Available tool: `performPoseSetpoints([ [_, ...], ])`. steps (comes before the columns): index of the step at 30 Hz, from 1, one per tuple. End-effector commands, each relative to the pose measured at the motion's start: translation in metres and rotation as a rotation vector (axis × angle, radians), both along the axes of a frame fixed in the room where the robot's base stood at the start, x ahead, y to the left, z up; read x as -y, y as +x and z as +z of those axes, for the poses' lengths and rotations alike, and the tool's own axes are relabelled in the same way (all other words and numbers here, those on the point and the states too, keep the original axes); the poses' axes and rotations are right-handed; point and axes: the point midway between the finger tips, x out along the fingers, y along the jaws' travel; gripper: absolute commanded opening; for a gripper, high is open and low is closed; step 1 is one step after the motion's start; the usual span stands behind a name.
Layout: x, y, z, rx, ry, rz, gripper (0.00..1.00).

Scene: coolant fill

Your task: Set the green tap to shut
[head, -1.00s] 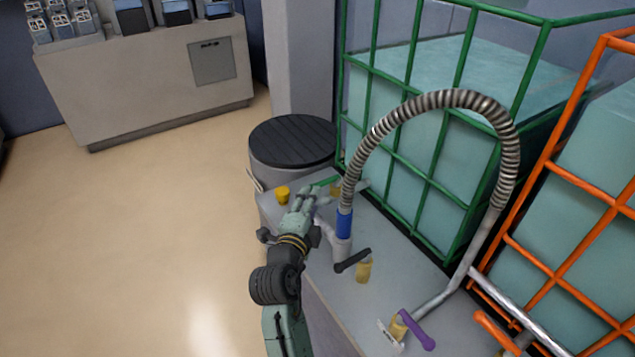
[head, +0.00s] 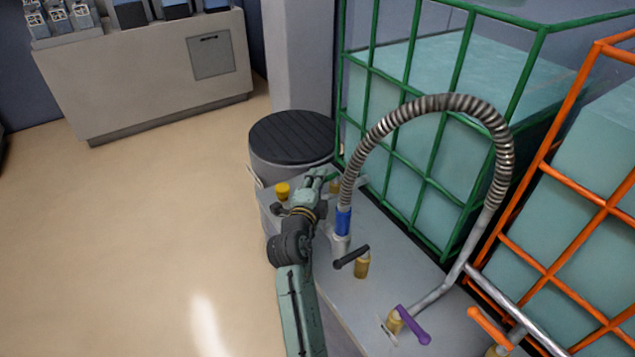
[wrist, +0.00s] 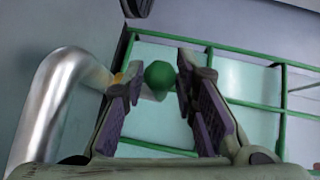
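The green tap's handle (wrist: 158,75) shows end-on as a rounded green knob in the wrist view, between the two finger pads of my gripper (wrist: 160,92). The fingers are apart, with a visible gap on the right side of the knob; whether the left finger touches it is unclear. In the head view my gripper (head: 316,181) is at the far end of the grey bench (head: 345,295), over the green tap. It hides most of the handle, and the tap's brass body (head: 335,187) shows just beside it. The handle's exact angle is hidden.
A ribbed hose (head: 455,102) with a blue collar (head: 343,220) rises close right of my gripper. Black (head: 352,256), purple (head: 414,325) and orange (head: 490,328) tap handles lie nearer. A green-caged tank (head: 430,150) stands behind. A yellow knob (head: 282,190) is left.

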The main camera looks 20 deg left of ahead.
Motion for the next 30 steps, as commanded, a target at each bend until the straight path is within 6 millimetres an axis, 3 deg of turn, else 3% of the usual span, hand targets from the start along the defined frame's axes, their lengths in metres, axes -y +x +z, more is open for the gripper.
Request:
performPoseSetpoints([
  [11, -0.0002, -0.0002, -0.0001, 0.000, 0.000, 0.000, 0.00],
  [30, -0.0006, -0.0003, -0.0012, -0.002, 0.000, -0.002, 0.00],
])
